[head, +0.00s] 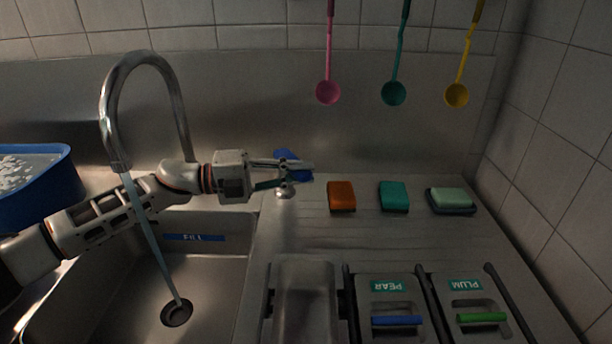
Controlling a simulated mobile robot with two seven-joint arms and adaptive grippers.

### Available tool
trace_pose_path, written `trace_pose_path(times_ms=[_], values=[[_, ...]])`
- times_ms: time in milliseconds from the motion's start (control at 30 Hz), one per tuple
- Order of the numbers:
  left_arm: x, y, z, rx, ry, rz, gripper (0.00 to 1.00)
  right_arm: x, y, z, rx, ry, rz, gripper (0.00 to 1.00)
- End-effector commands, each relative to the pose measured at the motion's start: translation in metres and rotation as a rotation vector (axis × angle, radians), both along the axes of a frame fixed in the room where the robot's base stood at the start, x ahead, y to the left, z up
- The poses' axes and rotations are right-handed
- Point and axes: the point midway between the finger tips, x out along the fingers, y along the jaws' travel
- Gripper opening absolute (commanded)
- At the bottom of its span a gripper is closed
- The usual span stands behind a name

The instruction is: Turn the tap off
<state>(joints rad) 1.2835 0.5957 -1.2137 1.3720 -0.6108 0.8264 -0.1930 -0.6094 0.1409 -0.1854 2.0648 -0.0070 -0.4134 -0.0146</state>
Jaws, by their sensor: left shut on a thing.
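The tap (180,100) is a tall silver gooseneck over the sink at the left. A stream of water (150,235) runs from its spout down to the drain (177,312). A blue handle-like piece (291,156) shows at the back of the counter, right of the tap. My left arm crosses behind the stream. My left gripper (290,174) is at the blue piece, shut on what appears to be this blue handle. The fingers partly hide it, and their exact contact is too small to see. My right gripper is not in view.
A blue tub (68,190) stands at the far left. Ladles hang above.

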Motion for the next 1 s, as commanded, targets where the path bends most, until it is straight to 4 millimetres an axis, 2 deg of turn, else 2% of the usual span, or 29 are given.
trace_pose_path(times_ms=[33, 100, 433, 867, 900, 933, 1000], values=[[0.001, 0.002, -0.011, 0.002, 0.008, -0.025, 0.00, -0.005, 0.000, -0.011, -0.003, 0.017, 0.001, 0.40], [0.000, 0.005, -0.011, 0.001, 0.009, -0.061, 0.00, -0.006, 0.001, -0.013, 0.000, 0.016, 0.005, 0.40], [-0.005, 0.011, -0.005, 0.001, 0.004, -0.156, 0.00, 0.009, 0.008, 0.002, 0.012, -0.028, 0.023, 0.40], [-0.006, 0.011, -0.001, 0.002, 0.000, -0.164, 0.00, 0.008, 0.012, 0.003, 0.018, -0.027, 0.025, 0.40], [-0.006, 0.011, -0.001, 0.002, 0.000, -0.164, 0.23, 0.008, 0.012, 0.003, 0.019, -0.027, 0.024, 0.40], [-0.006, 0.011, -0.001, 0.001, 0.000, -0.164, 0.31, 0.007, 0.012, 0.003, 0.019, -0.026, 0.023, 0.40], [-0.006, 0.011, -0.001, 0.001, 0.001, -0.163, 0.31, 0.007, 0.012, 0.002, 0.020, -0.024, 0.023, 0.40]])
